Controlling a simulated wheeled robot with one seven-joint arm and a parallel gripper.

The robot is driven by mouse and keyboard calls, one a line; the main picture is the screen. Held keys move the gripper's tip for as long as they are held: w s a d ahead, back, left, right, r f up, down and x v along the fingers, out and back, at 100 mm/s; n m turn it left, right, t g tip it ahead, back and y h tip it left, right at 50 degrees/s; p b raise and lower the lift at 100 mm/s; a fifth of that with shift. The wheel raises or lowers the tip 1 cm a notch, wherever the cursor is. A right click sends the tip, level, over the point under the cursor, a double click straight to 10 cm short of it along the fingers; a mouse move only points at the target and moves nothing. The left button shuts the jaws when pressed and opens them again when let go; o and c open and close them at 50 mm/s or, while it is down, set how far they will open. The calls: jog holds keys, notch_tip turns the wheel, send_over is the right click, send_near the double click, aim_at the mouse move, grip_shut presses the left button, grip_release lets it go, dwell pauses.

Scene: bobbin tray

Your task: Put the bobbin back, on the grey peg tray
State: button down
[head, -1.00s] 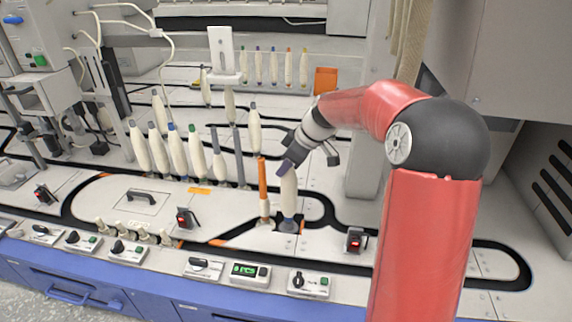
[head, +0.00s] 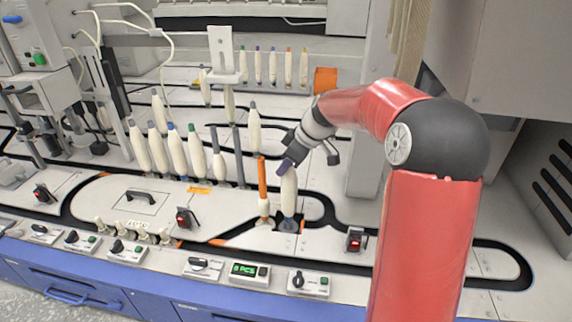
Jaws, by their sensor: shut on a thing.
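My gripper (head: 289,165) is shut on the top of a cream bobbin (head: 289,196) at the centre right of the head view. The bobbin hangs upright below the fingers. Its lower end meets a small grey-blue base (head: 287,225), which looks like a peg tray on the track. I cannot tell if the bobbin is fully seated, and any peg inside it is hidden. An orange tube with cream at its lower end (head: 263,187) stands close by on the left. A bare grey peg (head: 238,157) stands farther back to the left.
Several cream bobbins (head: 177,152) stand in a row to the left, with another (head: 254,130) behind the orange tube. A switch box with a red light (head: 355,240) is to the right. Control boxes (head: 249,273) line the front edge.

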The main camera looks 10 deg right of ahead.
jog(key=shift+f+b, duration=0.4)
jog(key=shift+f, duration=0.05)
dwell(0.3)
jog(key=c, duration=1.5)
grip_release()
jog(key=shift+o, duration=0.2)
jog(key=p+v, duration=0.5)
jog(key=v, duration=0.6)
jog(key=s+a+r+m+h+p, duration=0.2)
jog(key=s+a+r+m, duration=0.1)
jog(key=s, duration=0.4)
jog(key=s+a+r+m+h+p, duration=0.15)
jog(key=s+r, duration=0.25)
jog(key=s, duration=0.4)
jog(key=s+m+t+h+p, duration=0.1)
jog(key=s+m, duration=0.5)
jog(key=s, duration=0.8)
jog(key=shift+s+f+m+t+p, duration=0.15)
jog(key=shift+s+m+t+p, duration=0.2)
jog(key=shift+t+p, duration=0.25)
